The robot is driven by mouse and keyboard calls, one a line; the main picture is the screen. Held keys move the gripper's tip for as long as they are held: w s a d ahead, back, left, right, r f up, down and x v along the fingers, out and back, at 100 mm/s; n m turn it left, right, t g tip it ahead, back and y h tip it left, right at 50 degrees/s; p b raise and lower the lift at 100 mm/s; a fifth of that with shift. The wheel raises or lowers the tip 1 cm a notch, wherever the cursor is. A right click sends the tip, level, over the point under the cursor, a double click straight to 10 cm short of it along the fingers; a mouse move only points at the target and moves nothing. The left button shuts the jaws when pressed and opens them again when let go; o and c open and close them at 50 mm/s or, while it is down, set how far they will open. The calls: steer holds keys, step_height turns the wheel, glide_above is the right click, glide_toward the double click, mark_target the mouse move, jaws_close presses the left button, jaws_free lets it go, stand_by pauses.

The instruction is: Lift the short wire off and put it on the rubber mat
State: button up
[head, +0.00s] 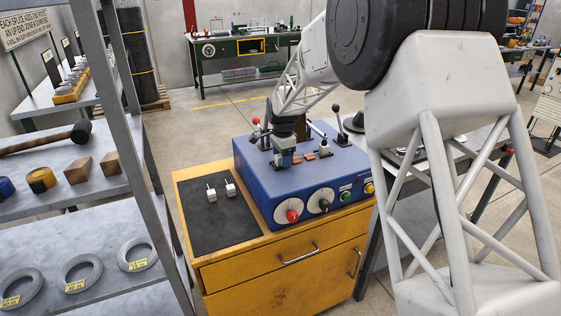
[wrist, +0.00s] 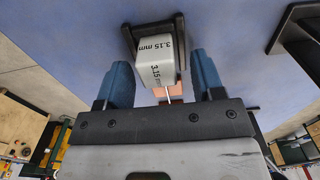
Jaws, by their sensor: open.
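A pale grey block (wrist: 157,68) marked 3.15 mm, with a thin wire stub, sits in a dark holder (wrist: 128,40) on the blue console; I take it to be the short wire. My gripper (wrist: 162,75) is open, with one blue finger on each side of the block; I cannot tell if they touch it. In the head view my gripper (head: 284,157) is low over the left part of the blue console (head: 256,186) and mostly hides the block. The black rubber mat (head: 208,225) lies left of the console on the yellow cabinet, with two small white blocks (head: 222,191) near its middle.
A grey shelf (head: 120,90) with wire coils stands close on the left. The mat's near part is bare.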

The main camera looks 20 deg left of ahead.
steer(key=c, duration=1)
steer(key=shift+r, duration=0.2)
steer(key=shift+r, duration=1.45)
steer(key=shift+s+d+r, duration=0.15)
steer(key=shift+s+r, duration=0.05)
steer(key=shift+s, duration=0.1)
steer(key=s+d+r, duration=0.1)
steer(key=s+d, duration=0.7)
steer(key=s, duration=0.5)
steer(key=shift+r, duration=0.2)
